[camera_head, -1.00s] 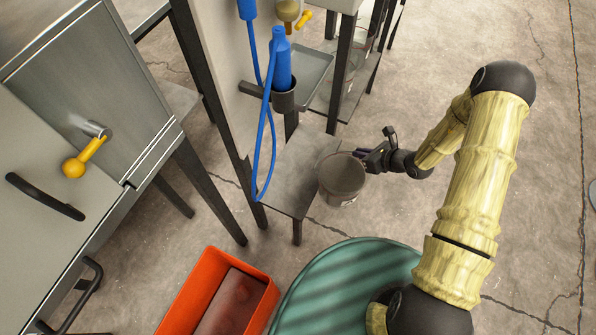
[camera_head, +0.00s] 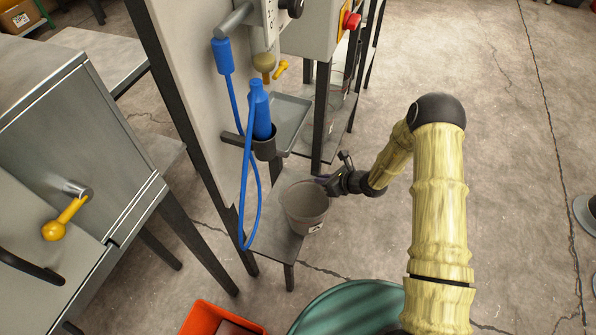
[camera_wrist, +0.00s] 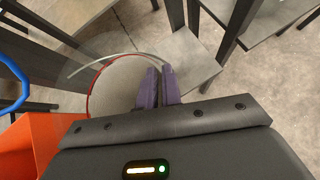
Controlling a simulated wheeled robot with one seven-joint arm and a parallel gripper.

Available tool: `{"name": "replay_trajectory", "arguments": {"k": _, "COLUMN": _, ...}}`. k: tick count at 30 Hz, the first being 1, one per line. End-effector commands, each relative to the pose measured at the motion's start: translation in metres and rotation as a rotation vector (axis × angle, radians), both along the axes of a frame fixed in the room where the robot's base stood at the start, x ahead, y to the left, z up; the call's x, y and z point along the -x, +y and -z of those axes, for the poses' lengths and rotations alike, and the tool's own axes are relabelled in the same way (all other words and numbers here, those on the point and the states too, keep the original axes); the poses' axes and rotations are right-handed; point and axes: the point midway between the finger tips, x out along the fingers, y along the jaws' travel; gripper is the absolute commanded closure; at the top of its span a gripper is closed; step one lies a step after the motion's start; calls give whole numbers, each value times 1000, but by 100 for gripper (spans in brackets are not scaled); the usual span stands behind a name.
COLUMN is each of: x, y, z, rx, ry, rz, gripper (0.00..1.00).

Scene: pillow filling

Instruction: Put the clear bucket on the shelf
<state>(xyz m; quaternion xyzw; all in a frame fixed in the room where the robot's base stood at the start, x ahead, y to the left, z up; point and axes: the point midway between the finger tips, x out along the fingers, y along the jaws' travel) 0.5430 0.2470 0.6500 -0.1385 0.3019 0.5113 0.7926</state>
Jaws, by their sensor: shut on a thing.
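The clear bucket (camera_head: 305,207) is a round, greyish see-through pail with a small label low on its side. It is upright at the low grey shelf (camera_head: 268,236) of the machine, overlapping its right part in the head view. I cannot tell whether its base touches the shelf. My gripper (camera_head: 328,182) is at the bucket's right rim and shut on it. In the wrist view the purple fingertips (camera_wrist: 158,88) pinch the rim of the bucket (camera_wrist: 118,84), and a thin pale handle arcs above it.
A blue nozzle with a hose (camera_head: 258,115) hangs just above and left of the shelf. A metal tray (camera_head: 290,118) and dark post stand behind. An orange-red bin (camera_head: 205,318) and a green round container (camera_head: 350,308) are in front. Open floor lies to the right.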

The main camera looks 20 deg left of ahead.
Motion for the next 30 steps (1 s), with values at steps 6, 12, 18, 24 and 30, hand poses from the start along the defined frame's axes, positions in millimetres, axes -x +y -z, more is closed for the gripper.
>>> {"name": "replay_trajectory", "arguments": {"k": 6, "x": -17, "y": 44, "z": -2, "rx": -4, "ry": -3, "rz": -2, "gripper": 100}}
{"name": "replay_trajectory", "arguments": {"k": 12, "x": -30, "y": 75, "z": -2, "rx": -5, "ry": -2, "rz": -1, "gripper": 100}}
{"name": "replay_trajectory", "arguments": {"k": 18, "x": -35, "y": 85, "z": -1, "rx": -4, "ry": -1, "rz": 1, "gripper": 100}}
{"name": "replay_trajectory", "arguments": {"k": 24, "x": -35, "y": 85, "z": -1, "rx": -4, "ry": -1, "rz": 1, "gripper": 100}}
{"name": "replay_trajectory", "arguments": {"k": 30, "x": -36, "y": 91, "z": -1, "rx": -4, "ry": -1, "rz": 0, "gripper": 100}}
